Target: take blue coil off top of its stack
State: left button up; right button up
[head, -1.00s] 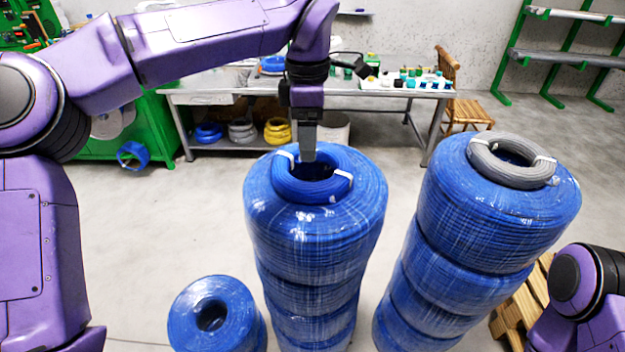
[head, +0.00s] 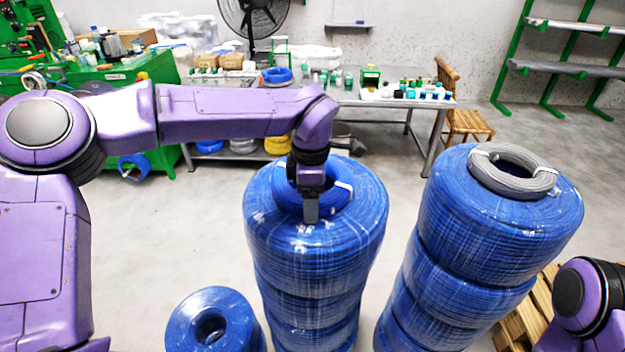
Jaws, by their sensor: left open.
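The small blue coil (head: 285,195) with white ties lies on top of the middle stack of large wrapped blue cable rolls (head: 315,245). My left gripper (head: 311,213) points down over the coil's near side, its fingers at the near rim. It is open, though the gap between the fingers is hard to see from here. The gripper and wrist hide the coil's middle and part of its near side. I cannot tell whether the fingers touch the coil. My right gripper is out of view; only part of that arm shows at the lower right.
A grey coil (head: 513,172) lies on the right stack of blue rolls (head: 460,235). A shorter blue roll (head: 215,325) stands at the lower left. A wooden pallet (head: 525,315) is at the lower right. A metal table (head: 425,103) stands behind. Open floor separates the stacks from it.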

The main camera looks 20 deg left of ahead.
pick_arm(q)
grip_shut()
jog(key=shift+r, duration=0.1)
